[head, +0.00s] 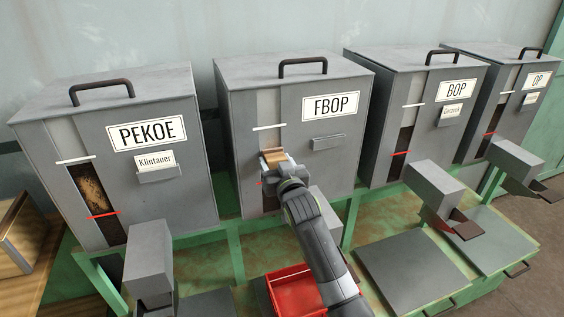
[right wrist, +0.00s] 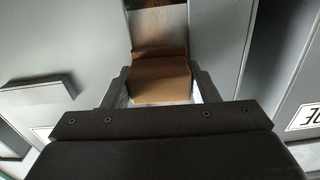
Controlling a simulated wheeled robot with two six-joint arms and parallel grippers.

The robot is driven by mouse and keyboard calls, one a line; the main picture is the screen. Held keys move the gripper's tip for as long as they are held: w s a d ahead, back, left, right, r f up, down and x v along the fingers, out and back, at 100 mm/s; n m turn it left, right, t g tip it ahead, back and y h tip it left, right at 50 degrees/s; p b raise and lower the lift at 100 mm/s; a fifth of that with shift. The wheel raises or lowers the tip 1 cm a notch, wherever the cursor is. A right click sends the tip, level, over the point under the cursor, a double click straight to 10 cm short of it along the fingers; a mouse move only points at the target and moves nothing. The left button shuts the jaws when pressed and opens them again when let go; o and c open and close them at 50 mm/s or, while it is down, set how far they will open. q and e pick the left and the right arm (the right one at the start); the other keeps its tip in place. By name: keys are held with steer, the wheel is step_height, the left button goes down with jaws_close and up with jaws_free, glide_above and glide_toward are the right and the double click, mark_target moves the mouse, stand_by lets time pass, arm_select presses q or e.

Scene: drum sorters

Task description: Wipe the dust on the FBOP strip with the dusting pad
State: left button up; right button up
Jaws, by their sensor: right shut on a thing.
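The FBOP drum is a grey box with a label (head: 321,106) and a tall narrow strip (head: 267,108) on its front. A white mark (head: 269,128) crosses the strip high up, and a red mark is partly hidden lower down. My right gripper (head: 276,163) is shut on the tan-brown dusting pad (head: 273,155), held at the strip below the white mark. In the right wrist view the pad (right wrist: 160,82) sits between both fingers, with a brownish piece of the strip (right wrist: 157,22) beyond it. Whether the pad touches the strip, I cannot tell. The gripper hides part of the strip.
The PEKOE drum (head: 190,150) stands left; the BOP drum (head: 376,135) and OP drum (head: 505,115) stand right. The FBOP drum has an empty card holder (head: 328,142). Grey spouts jut out below. A red tray (head: 286,294) lies under my right arm.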

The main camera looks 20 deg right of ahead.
steer(key=shift+a, duration=1.2)
steer(key=shift+f+b, duration=0.7)
steer(key=shift+f, duration=0.2)
steer(key=shift+d+p, duration=0.75)
steer(key=shift+d, duration=0.55)
steer(key=shift+r, duration=0.1)
steer(key=shift+d, duration=0.1)
